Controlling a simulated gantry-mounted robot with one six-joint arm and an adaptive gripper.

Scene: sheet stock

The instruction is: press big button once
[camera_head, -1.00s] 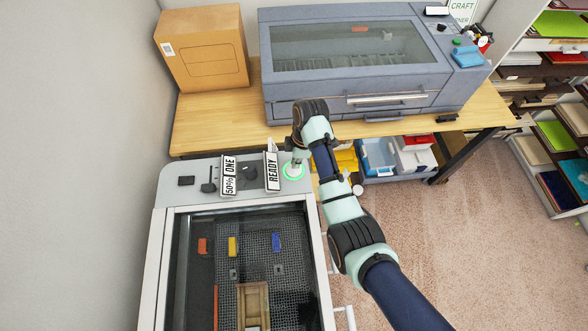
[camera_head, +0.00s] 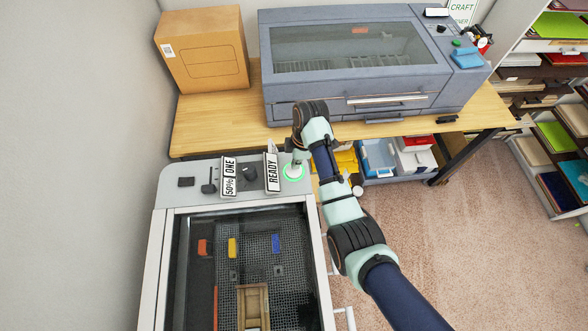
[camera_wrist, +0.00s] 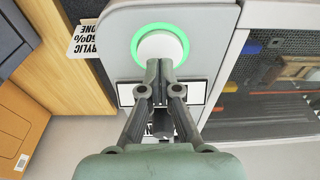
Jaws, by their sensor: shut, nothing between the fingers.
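The big button (camera_wrist: 163,44) is a round white cap inside a glowing green ring, on the grey panel of the machine. In the head view the green-ringed button (camera_head: 293,173) is at the panel's right end, partly hidden by my gripper. My gripper (camera_wrist: 159,66) is shut and empty in the wrist view. Its fingertips overlap the lower edge of the white cap; I cannot tell whether they touch it. In the head view my gripper (camera_head: 297,160) is over the button, pointing down.
The machine's glass lid (camera_head: 246,265) is in front of the panel. A grey-blue machine (camera_head: 355,60) and a cardboard box (camera_head: 203,50) stand on the wooden table behind.

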